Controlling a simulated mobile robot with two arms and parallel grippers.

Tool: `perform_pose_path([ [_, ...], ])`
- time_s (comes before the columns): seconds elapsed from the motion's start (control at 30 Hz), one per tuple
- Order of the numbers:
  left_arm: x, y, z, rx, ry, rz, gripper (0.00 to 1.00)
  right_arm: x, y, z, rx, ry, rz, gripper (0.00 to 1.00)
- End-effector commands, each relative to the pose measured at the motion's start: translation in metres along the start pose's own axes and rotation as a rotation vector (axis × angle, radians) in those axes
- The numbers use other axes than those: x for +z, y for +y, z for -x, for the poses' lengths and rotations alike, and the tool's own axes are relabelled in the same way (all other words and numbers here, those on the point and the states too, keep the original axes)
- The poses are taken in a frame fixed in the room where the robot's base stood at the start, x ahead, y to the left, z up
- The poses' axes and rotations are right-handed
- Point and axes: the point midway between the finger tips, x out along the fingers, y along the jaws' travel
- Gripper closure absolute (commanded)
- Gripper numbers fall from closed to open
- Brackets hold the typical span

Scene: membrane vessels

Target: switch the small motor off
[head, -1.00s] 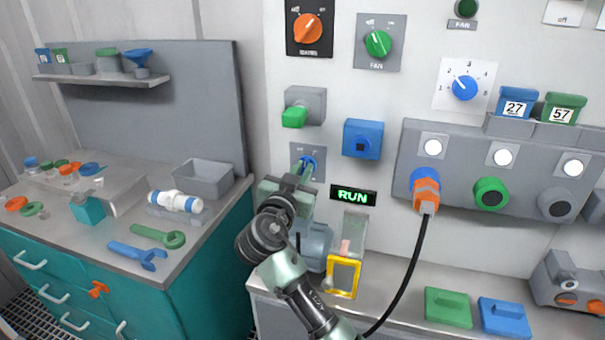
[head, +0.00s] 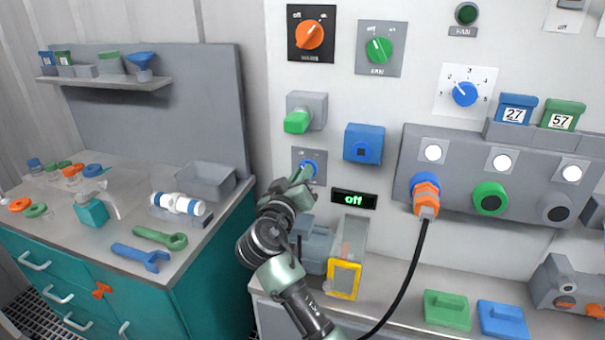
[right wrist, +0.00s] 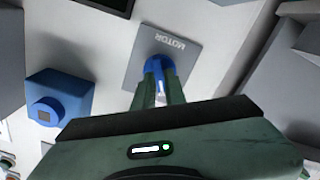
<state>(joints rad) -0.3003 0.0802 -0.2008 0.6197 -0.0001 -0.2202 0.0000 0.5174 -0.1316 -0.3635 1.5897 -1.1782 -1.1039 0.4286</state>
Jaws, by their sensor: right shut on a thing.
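The blue motor knob (head: 309,167) sits on a grey plate labelled MOTOR (right wrist: 187,50) on the wall panel. My right gripper (head: 303,175) is at the knob with its fingers shut on it; in the right wrist view the fingers close around the blue knob (right wrist: 161,68), partly hiding it. The small grey motor (head: 316,245) stands on the bench below, partly hidden by my right arm. My left gripper is not in view.
A blue box (head: 363,144) juts from the wall right of the knob, and a green-handled switch (head: 298,121) juts out above it. A yellow-framed block (head: 343,279) stands beside the motor. A black cable (head: 412,270) hangs from an orange plug (head: 426,197).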

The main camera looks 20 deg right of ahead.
Motion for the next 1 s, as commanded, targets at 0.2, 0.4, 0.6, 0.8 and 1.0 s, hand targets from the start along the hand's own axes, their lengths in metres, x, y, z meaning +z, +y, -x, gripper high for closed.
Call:
perform_pose_path([
  [0.2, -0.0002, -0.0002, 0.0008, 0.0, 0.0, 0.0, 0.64, -0.0001, -0.0002, 0.0001, 0.0, 0.0, 0.018, 1.0],
  [0.4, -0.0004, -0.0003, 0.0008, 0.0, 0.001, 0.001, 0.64, -0.0001, -0.0002, 0.0001, 0.0, 0.0, 0.019, 1.0],
  [0.6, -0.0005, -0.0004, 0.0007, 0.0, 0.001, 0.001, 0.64, -0.0001, -0.0003, 0.0001, 0.0, 0.0, 0.019, 0.66],
  [0.8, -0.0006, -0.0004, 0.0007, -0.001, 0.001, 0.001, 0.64, -0.0001, -0.0002, 0.0, 0.0, 0.0, 0.018, 0.66],
  [1.0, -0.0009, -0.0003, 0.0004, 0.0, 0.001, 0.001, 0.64, 0.0004, 0.0003, -0.0011, 0.0, 0.0, 0.017, 0.66],
])
